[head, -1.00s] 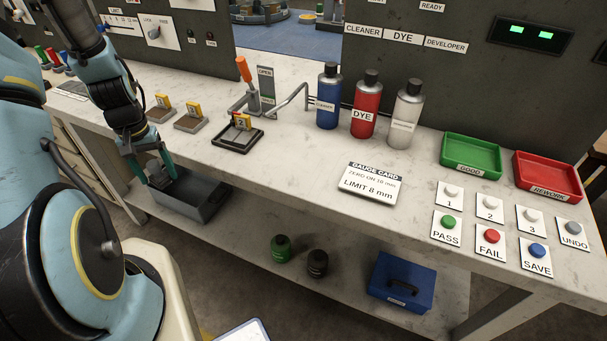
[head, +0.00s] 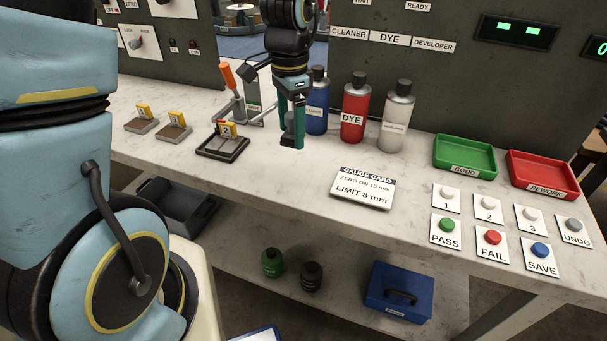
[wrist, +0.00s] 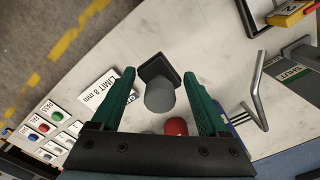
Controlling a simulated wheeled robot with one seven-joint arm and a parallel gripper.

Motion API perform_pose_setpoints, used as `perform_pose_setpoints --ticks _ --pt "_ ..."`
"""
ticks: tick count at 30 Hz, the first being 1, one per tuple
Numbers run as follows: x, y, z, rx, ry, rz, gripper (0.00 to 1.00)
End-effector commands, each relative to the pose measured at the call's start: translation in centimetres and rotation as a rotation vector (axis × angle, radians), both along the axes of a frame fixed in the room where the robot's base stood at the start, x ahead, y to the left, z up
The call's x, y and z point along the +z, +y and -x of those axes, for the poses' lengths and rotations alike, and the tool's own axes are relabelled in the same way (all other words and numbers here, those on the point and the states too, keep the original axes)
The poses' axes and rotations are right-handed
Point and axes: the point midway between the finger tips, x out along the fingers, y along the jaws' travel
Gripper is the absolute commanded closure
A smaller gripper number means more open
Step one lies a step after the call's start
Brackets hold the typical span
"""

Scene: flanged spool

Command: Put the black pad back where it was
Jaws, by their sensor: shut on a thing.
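My gripper (head: 292,142) is above the bench, in front of the blue and red bottles. In the wrist view its green fingers (wrist: 160,85) stand apart, with a black square pad (wrist: 155,65) between their tips. A grey cylinder (wrist: 160,98) shows against the pad on the camera side and looks joined to it. In the head view the fingers mostly hide the held pad. The grey open bin (head: 205,212) is low at the left, below the bench top, partly hidden by my arm.
Blue (head: 318,112), red (head: 353,112) and white (head: 396,120) bottles stand behind and right of my gripper. A black tray (head: 222,147) with tag 2 and an orange-handled clamp (head: 228,78) are left. The gauge card (head: 363,188) lies in front. Bare bench lies left of the card.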

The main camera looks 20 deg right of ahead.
Motion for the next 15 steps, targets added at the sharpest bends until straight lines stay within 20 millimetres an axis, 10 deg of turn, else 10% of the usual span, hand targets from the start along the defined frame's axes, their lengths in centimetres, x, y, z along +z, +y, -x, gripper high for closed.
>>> perform_pose_setpoints --ticks 15 --pt "-6.5 -0.1 0.3 -0.014 0.003 -0.005 0.75"
